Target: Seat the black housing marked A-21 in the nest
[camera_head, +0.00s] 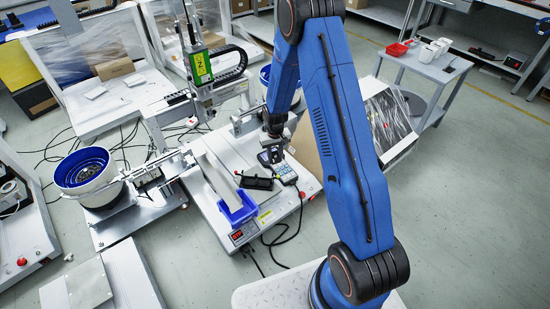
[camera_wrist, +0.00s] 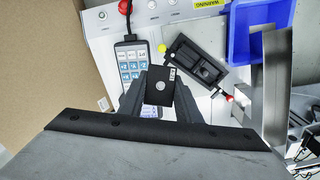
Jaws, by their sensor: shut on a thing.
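My gripper (camera_wrist: 160,97) is shut on a small black housing (camera_wrist: 159,85) with a pale round spot and a small white label, whose text is too small to read. In the head view my gripper (camera_head: 272,147) hangs above the workstation. The nest appears to be the black fixture with a recessed pocket (camera_wrist: 199,64), lying tilted to the right of and beyond the held housing in the wrist view. It also shows in the head view as a dark block (camera_head: 257,183), below my gripper in the picture. The housing is apart from the nest, and the pocket looks empty.
A keypad unit (camera_wrist: 131,62) lies left of the nest, and a blue bin (camera_wrist: 262,28) stands right of it. A red knob (camera_wrist: 125,7) is at the far edge. A cardboard surface (camera_wrist: 40,60) rises at left. A bowl feeder (camera_head: 87,175) stands left of the station.

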